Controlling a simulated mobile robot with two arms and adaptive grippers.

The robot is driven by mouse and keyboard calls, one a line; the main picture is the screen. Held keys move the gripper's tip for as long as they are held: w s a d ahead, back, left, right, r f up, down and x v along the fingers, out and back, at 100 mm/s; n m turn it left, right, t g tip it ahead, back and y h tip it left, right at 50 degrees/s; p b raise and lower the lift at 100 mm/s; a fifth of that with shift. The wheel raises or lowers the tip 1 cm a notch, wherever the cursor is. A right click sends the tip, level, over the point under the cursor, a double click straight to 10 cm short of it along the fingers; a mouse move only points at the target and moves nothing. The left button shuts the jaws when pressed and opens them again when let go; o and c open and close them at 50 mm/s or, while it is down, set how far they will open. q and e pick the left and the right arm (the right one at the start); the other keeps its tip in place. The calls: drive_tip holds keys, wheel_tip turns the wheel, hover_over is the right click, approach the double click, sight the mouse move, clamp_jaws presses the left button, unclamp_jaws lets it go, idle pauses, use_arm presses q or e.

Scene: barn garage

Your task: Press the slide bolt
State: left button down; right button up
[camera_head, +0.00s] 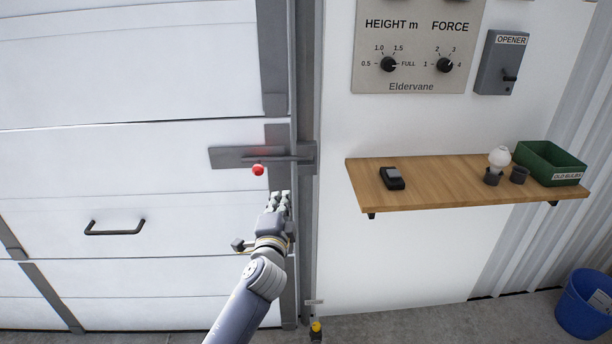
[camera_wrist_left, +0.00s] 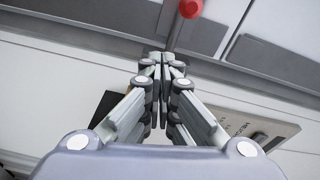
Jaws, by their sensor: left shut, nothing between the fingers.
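The slide bolt (camera_head: 232,157) is a grey plate and rod on the white garage door, near the door's right edge. Its red knob (camera_head: 258,170) hangs just below the plate. In the left wrist view the red knob (camera_wrist_left: 191,8) is at the top, on a short grey stem beyond the fingertips. My left gripper (camera_head: 279,195) is below and slightly right of the knob, pointing up, apart from it in the head view. Its fingers (camera_wrist_left: 166,58) are shut and empty. Whether the fingertips touch the stem is unclear. My right gripper is not in view.
A wooden shelf (camera_head: 440,193) on the right wall holds a small black device (camera_head: 392,178), a bulb (camera_head: 499,160) and a green bin (camera_head: 548,164). A control panel (camera_head: 420,50) and opener box (camera_head: 501,62) are above. A black door handle (camera_head: 114,227) is left. A blue bucket (camera_head: 584,305) stands lower right.

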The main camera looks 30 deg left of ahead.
use_arm(q)
drive_tip(key=w+a+r, duration=0.3)
drive_tip(key=w+r, duration=0.1)
drive_tip(key=w, duration=0.6)
drive_tip(key=shift+t, duration=0.4)
drive_tip(key=s+a+p, duration=0.1)
drive_tip(key=s+a+f, duration=0.1)
drive_tip(key=s+a, duration=0.1)
drive_tip(key=shift+s+a+p, duration=0.1)
drive_tip(key=shift+s+p, duration=0.05)
drive_tip(key=shift+p, duration=0.2)
